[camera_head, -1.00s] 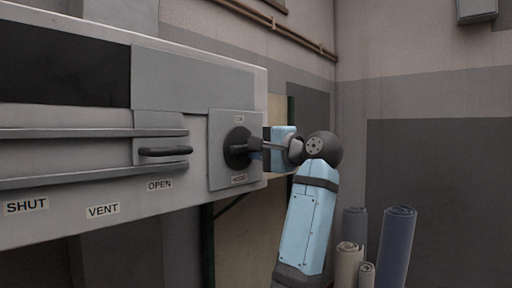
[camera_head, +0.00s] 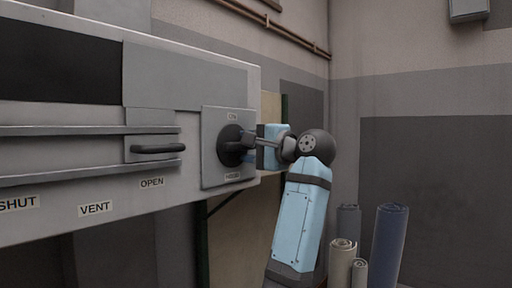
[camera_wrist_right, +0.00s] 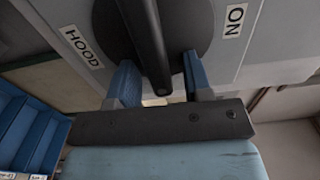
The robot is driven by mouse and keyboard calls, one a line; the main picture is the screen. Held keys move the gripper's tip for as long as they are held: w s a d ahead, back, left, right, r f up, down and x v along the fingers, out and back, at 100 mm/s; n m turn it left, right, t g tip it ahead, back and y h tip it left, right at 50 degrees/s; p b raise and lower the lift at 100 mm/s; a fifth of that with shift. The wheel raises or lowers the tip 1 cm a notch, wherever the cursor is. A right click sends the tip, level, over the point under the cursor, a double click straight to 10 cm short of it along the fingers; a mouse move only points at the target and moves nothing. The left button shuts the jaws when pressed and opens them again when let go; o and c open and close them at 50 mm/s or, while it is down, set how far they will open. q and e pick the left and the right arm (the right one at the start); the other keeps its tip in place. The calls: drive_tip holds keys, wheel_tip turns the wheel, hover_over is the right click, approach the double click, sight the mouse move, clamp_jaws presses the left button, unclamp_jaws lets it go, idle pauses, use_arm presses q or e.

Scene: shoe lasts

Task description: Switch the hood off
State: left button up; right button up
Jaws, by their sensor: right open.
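The hood switch (camera_head: 230,146) is a dark round knob with a bar lever, on a grey plate (camera_head: 213,121) at the right end of the long panel. An ON label is at the top of the plate and a HOOD label at the bottom. My right gripper (camera_head: 257,148) is at the knob, its fingertips hard to make out in the head view. In the right wrist view its two blue fingers (camera_wrist_right: 158,75) stand open on either side of the black lever (camera_wrist_right: 147,45), with visible gaps. My left gripper is out of view.
Left of the switch, a slider with a dark handle (camera_head: 157,149) sits in rails above SHUT, VENT and OPEN labels. Rolled sheets (camera_head: 388,245) stand on the right below. Blue bins (camera_wrist_right: 30,125) show at the left of the wrist view.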

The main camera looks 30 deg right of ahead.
use_arm(q)
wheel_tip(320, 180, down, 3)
drive_tip(key=b, duration=0.3)
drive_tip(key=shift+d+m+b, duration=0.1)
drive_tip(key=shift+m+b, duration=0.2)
drive_tip(key=shift+b, duration=0.1)
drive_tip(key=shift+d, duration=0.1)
use_arm(e)
drive_tip(key=v, duration=1.4)
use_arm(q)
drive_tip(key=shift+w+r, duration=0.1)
use_arm(e)
drive_tip(key=shift+w, duration=0.1)
